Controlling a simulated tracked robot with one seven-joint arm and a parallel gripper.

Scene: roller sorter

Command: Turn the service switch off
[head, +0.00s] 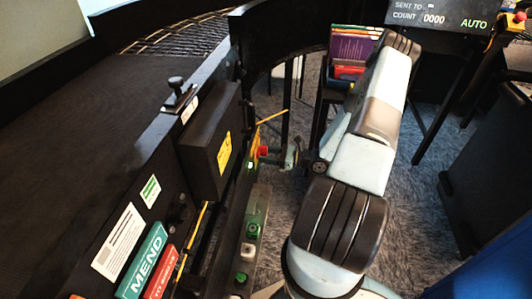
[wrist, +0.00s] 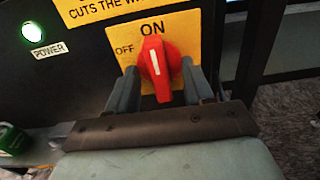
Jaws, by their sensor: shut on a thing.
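The service switch is a red rotary knob (wrist: 160,65) on a yellow plate (wrist: 192,47), marked ON above it and OFF to its upper left. Its white line stands nearly upright, towards ON. My gripper (wrist: 160,82) is shut on the knob, one grey finger on each side. In the head view, the red knob (head: 264,151) shows small on the side of the dark machine, with my gripper (head: 280,156) reaching it from the right. The fingers partly hide the lower plate.
A lit green lamp (wrist: 32,31) sits above a POWER label (wrist: 51,50) left of the switch. A black box (head: 207,145) sticks out from the machine side. Books (head: 352,50) stand behind my arm. Carpet (head: 420,180) is open to the right.

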